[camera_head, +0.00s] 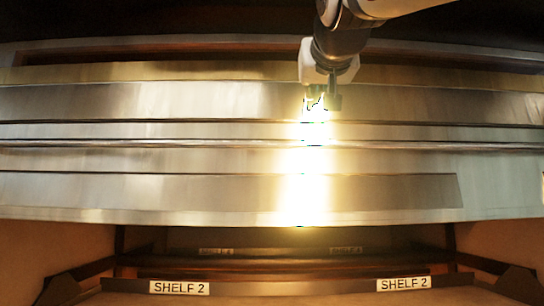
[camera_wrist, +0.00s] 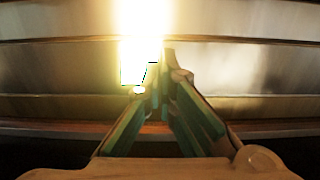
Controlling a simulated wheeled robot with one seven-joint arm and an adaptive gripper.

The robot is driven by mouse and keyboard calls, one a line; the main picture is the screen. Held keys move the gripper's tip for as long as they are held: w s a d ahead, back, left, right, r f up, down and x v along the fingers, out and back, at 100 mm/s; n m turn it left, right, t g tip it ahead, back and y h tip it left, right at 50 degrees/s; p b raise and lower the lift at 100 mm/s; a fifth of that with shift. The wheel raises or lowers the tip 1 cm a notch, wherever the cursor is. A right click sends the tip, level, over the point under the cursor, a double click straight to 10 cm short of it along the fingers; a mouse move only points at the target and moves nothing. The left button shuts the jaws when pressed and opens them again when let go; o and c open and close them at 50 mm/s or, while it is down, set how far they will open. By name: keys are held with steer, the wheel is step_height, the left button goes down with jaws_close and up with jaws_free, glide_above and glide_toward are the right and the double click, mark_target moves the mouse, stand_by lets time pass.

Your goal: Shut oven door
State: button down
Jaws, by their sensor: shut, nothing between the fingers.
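A wide metal front (camera_head: 400,160), which I take to be the oven door, spans the head view in brushed steel bands. It also fills the upper wrist view (camera_wrist: 240,70). How far open it stands, I cannot tell. My gripper (camera_head: 322,102) hangs at the top of the head view, just right of the middle, in front of the upper steel band. In the wrist view my gripper (camera_wrist: 162,72) has its fingertips together with nothing between them, pointing at the metal. Glare hides the area by the tips, so I cannot tell whether they touch it.
Below the metal front is a brown shelf space with labels reading SHELF 2, one at left (camera_head: 180,288) and one at right (camera_head: 403,284). A dark recess (camera_head: 150,48) runs along the top behind the steel edge. A bright glare streak crosses the metal below my gripper.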

steer(key=w+f, duration=0.4)
steer(key=shift+w, duration=0.3)
stand_by(0.4)
step_height(320, 180, down, 38)
steer(key=b, duration=3.1)
steer(key=shift+b, duration=0.35)
steer(key=shift+f, duration=0.1)
